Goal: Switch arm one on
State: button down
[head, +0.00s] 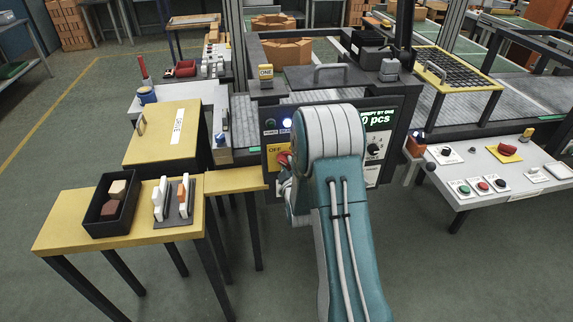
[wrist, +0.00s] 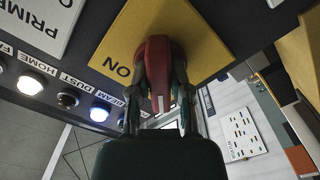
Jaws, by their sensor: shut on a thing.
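My gripper (wrist: 158,100) is shut on the red handle, one finger on each side. In the head view my arm hides most of my gripper and part of the panel.
Panel lamps show in the wrist view: a lit one (wrist: 31,83), a dark one (wrist: 68,99) and another lit one (wrist: 100,113). A yellow table (head: 80,220) with a black bin (head: 111,205) is at left. A white button desk (head: 480,165) is at right.

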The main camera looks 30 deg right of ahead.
jog(key=shift+w+a, duration=0.1)
jog(key=m, duration=0.4)
jog(key=shift+r+m, duration=0.1)
jog(key=shift+m, duration=0.3)
jog(key=m, duration=0.4)
jog(key=shift+w+a+m, duration=0.1)
jog(key=shift+m, duration=0.2)
jog(key=m, duration=0.4)
jog(key=shift+r, duration=0.1)
jog(key=shift+m, duration=2.2)
